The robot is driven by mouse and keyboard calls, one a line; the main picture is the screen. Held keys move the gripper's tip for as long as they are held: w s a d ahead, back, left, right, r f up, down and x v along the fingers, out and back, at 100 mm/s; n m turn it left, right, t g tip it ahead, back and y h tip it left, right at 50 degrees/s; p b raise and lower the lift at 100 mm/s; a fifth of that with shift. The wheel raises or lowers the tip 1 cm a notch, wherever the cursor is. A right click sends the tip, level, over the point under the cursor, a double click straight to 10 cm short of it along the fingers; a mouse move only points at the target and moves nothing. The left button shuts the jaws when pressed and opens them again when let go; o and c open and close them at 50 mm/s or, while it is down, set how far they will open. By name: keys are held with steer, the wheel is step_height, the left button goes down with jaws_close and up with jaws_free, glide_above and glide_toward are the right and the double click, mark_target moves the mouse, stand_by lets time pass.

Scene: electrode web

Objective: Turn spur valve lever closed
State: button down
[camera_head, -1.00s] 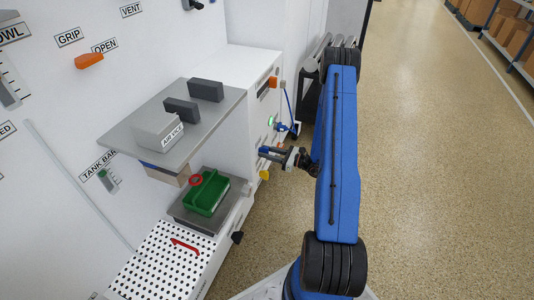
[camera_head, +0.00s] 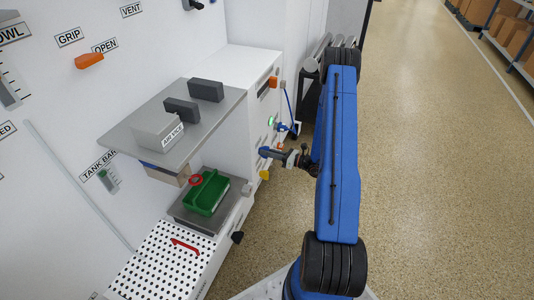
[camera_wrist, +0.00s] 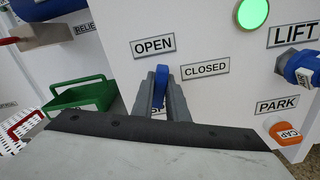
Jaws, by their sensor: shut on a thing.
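The spur valve lever (camera_wrist: 160,86) is blue and stands roughly upright between the two fingers of my gripper (camera_wrist: 163,95) in the wrist view. Its upper end is just below and to the right of the OPEN label (camera_wrist: 153,46) and left of the CLOSED label (camera_wrist: 205,68). A label behind the fingers is mostly hidden. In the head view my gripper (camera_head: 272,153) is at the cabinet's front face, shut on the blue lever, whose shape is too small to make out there.
A green lamp (camera_wrist: 252,14), a blue fitting by the LIFT label (camera_wrist: 295,35) and an orange cap (camera_wrist: 286,132) are to the right. A green bin (camera_head: 206,194) stands left on a grey plate. The floor (camera_head: 430,180) at right is clear.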

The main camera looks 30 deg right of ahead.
steer(key=m, duration=0.7)
steer(key=shift+d+f, duration=0.1)
steer(key=m, duration=0.7)
steer(key=shift+f, duration=0.1)
stand_by(0.5)
steer(key=c, duration=1.7)
jaws_free()
steer(key=shift+c, duration=0.2)
steer(key=shift+d, duration=0.1)
steer(key=v, duration=1.7)
steer(key=shift+s, duration=0.2)
steer(key=shift+d, duration=0.1)
